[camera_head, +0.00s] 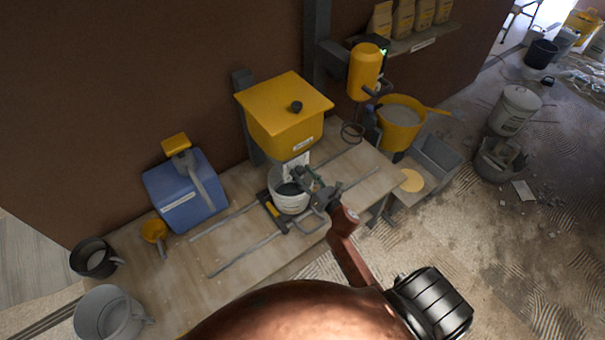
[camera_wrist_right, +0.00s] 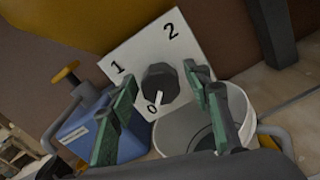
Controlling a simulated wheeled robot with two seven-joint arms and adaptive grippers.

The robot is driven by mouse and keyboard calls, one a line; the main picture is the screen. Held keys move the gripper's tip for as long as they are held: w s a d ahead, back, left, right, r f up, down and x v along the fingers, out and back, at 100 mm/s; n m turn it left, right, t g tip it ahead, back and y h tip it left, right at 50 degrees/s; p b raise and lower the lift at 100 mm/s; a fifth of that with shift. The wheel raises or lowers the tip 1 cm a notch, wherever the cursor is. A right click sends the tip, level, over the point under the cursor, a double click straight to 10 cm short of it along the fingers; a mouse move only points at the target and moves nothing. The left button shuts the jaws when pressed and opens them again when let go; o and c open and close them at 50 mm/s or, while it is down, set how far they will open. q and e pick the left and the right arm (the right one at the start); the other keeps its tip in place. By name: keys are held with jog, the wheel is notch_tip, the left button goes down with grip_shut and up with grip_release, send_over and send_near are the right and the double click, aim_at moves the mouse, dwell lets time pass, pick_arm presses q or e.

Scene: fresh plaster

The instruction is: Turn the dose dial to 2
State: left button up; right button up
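The dose dial (camera_wrist_right: 160,83) is a dark round knob on a white plate (camera_wrist_right: 195,47) marked 0, 1 and 2. Its white pointer line is at the 0, at the bottom of the plate. In the head view, the plate (camera_head: 297,161) shows under the yellow hopper (camera_head: 284,117), and the knob cannot be made out. My right gripper (camera_wrist_right: 163,80) is open, its green-padded fingers on either side of the knob in the wrist view. Whether they touch it is unclear. In the head view, my right gripper (camera_head: 313,182) is before the plate. My left gripper is not in view.
A white bucket (camera_head: 290,203) stands beneath the hopper, close below my right gripper. A blue box (camera_head: 185,192) and a yellow scoop (camera_head: 154,232) are left on the bench (camera_head: 165,275). A yellow dispenser (camera_head: 364,72) and yellow tub (camera_head: 400,122) are to the right.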

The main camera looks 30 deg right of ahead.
jog(key=c, duration=1)
